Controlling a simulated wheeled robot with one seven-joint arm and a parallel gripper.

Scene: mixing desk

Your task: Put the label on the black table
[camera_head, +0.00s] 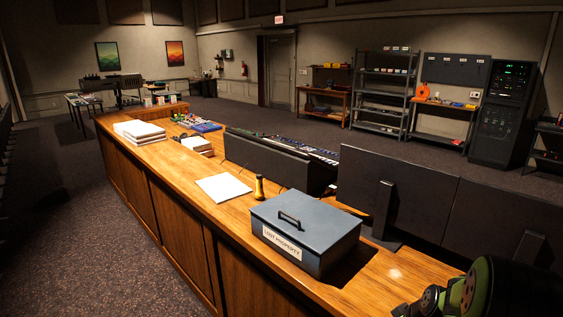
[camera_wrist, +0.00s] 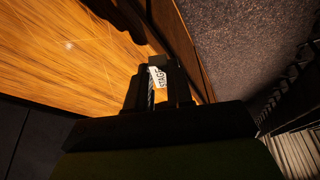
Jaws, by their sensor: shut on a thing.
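My gripper (camera_wrist: 156,90) is shut on a small white label (camera_wrist: 158,75) with dark lettering, seen in the wrist view. The fingers hide part of the label, and its full text is not readable. Beyond the fingers lies the wooden desk top and its edge. In the head view, green and black parts of my arm show at the bottom right; the held label cannot be made out there. A dark table (camera_head: 84,99) stands far off at the back left, and I cannot tell for sure that it is the black table.
The long wooden desk (camera_head: 222,213) holds a grey-blue box (camera_head: 305,232) marked LOST PROPERTY, a brass-coloured object (camera_head: 259,188), paper (camera_head: 223,187), books (camera_head: 139,132) and a console (camera_head: 270,160). Dark monitors (camera_head: 397,190) stand at right. The carpet (camera_head: 75,215) left of the desk is clear.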

